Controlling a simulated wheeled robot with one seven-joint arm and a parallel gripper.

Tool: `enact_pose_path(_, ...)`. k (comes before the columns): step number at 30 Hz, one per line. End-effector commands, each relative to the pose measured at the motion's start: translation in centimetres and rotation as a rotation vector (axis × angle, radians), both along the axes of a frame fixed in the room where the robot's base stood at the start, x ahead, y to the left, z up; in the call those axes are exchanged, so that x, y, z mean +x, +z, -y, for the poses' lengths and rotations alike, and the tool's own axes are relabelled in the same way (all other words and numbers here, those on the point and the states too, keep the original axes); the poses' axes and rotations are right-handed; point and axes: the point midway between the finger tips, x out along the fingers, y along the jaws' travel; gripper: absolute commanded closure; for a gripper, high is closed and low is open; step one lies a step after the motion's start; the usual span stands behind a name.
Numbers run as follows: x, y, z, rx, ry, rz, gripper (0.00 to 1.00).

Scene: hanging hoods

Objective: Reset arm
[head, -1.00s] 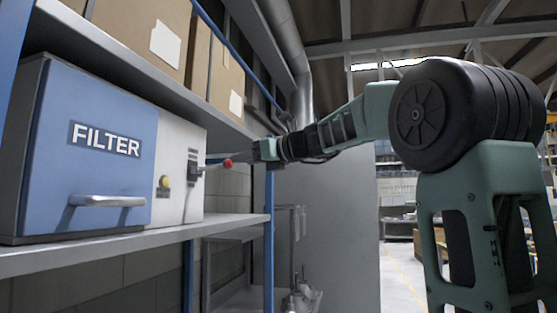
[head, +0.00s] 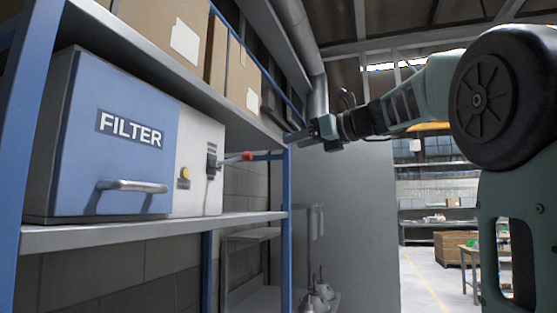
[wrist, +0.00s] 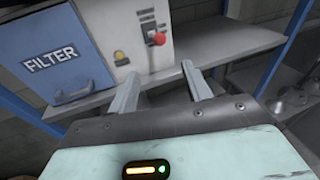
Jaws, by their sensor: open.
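My gripper (head: 296,136) is in the upper middle of the head view, in front of the right end of the shelf. In the wrist view its two fingers (wrist: 160,88) are apart with nothing between them. The filter unit (head: 130,140) has a blue door with a bar handle (head: 131,186) and a white side panel. On that panel are a yellow button (head: 184,178) and a lever with a red knob (head: 247,156). The red knob also shows in the wrist view (wrist: 157,39), beyond the fingers and apart from them.
The filter unit stands on a grey shelf (head: 150,233) between blue posts. Cardboard boxes (head: 165,35) sit on the shelf above. A plain grey panel (head: 360,230) stands right of the rack. Open floor (head: 425,285) lies farther right, with a workbench (head: 470,265) beyond.

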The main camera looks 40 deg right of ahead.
Motion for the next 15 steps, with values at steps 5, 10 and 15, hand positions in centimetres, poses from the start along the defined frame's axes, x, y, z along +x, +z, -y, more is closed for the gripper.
enact_pose_path(5, 0.0, 0.0, 0.0, 0.0, 0.0, 0.0, 0.51)
enact_pose_path(10, 0.7, -1.4, -0.9, -0.032, 0.025, -0.021, 0.51)
enact_pose_path(15, 3.5, -8.1, -5.9, -0.219, 0.163, -0.113, 0.51)
